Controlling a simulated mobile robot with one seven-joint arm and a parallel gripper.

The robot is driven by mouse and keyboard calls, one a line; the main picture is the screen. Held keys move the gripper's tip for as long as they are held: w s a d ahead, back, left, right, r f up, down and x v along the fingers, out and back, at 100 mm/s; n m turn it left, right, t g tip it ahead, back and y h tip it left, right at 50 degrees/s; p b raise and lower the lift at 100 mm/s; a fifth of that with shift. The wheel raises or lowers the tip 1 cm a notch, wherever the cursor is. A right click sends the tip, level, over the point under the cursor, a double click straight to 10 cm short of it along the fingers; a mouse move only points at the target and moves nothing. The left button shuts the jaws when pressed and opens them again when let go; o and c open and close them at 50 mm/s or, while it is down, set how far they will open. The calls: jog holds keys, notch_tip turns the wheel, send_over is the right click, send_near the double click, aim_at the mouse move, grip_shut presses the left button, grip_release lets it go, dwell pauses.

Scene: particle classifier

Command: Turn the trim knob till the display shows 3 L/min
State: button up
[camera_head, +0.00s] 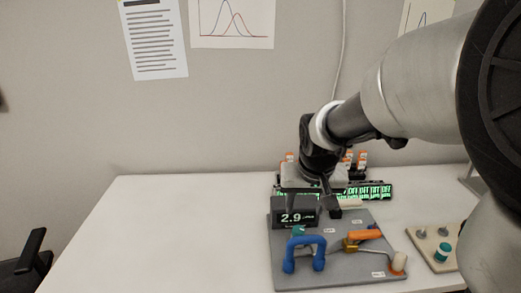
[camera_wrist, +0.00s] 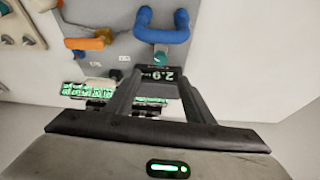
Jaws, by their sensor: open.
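The display (camera_head: 297,218) stands at the back left of the grey panel and reads 2.9; it also shows upside down in the wrist view (camera_wrist: 163,73), between my fingers. A small teal knob (camera_head: 298,231) sits just in front of it, partly hidden by the blue handle; the knob also shows in the wrist view (camera_wrist: 160,56), beyond the fingertips. I take it for the trim knob. My gripper (camera_head: 326,205) is open and empty above the back of the panel, pointing down. Its two fingers (camera_wrist: 156,72) show spread apart in the wrist view. I see no contact with the knob.
The blue handle (camera_head: 304,243) rises close in front of the knob. An orange lever (camera_head: 364,234) and a pipe with an orange end lie to its right. Green OFF displays (camera_head: 369,191) stand behind. A beige board (camera_head: 430,243) is at right; the table's left is clear.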

aim_at(299, 229)
jog(key=b+x, duration=0.2)
jog(key=x, duration=1.1)
jog(key=shift+b, duration=0.3)
jog(key=shift+s, duration=0.1)
jog(key=c, duration=1)
jog(key=shift+d+r+n+p, duration=0.1)
jog(key=shift+r+n+p, duration=0.15)
jog(key=shift+p, duration=0.55)
jog(key=shift+c, duration=0.2)
jog(key=shift+f+n+y+p, duration=0.3)
jog(key=shift+n+p, duration=0.1)
jog(key=shift+n, duration=0.15)
jog(key=o, duration=1)
jog(key=shift+o, duration=0.2)
jog(key=shift+r, duration=0.1)
